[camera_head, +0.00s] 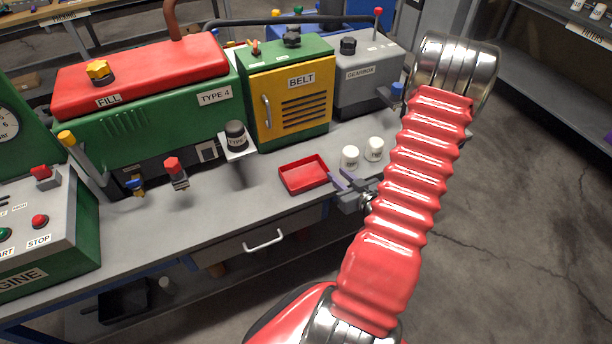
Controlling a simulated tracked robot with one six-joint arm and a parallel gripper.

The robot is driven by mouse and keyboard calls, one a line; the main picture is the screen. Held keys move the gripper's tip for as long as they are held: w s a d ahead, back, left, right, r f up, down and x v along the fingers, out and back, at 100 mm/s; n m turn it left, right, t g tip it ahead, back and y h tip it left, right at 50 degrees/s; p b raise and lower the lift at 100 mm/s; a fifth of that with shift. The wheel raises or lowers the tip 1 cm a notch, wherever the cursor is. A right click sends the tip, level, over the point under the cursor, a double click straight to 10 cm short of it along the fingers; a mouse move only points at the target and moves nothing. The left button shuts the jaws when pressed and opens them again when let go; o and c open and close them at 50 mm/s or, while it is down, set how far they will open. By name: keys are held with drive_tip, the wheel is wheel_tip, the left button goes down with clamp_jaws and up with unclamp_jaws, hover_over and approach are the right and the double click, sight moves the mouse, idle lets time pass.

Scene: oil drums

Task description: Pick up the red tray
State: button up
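The red tray (304,174) is a small shallow rectangular tray lying on the grey workbench, in front of the yellow BELT cabinet. It looks empty. I cannot tell whether a finger touches the tray's rim. My red ribbed arm hides part of the bench to the right.
Two white cups (350,157) (375,149) stand close behind my gripper. The BELT cabinet (290,95) and grey GEARBOX (366,75) stand behind. A black-capped part on a white bracket (236,139) juts out left of the tray. A drawer handle (263,240) is below the bench edge.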

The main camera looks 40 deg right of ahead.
sight(326, 166)
drive_tip(key=x, duration=0.5)
drive_tip(key=shift+w, duration=0.1)
drive_tip(key=shift+f+x, duration=0.15)
drive_tip(key=shift+x, duration=1.15)
drive_tip(key=shift+f+x, duration=0.15)
drive_tip(key=shift+x, duration=1.15)
drive_tip(key=shift+d, duration=0.15)
clamp_jaws()
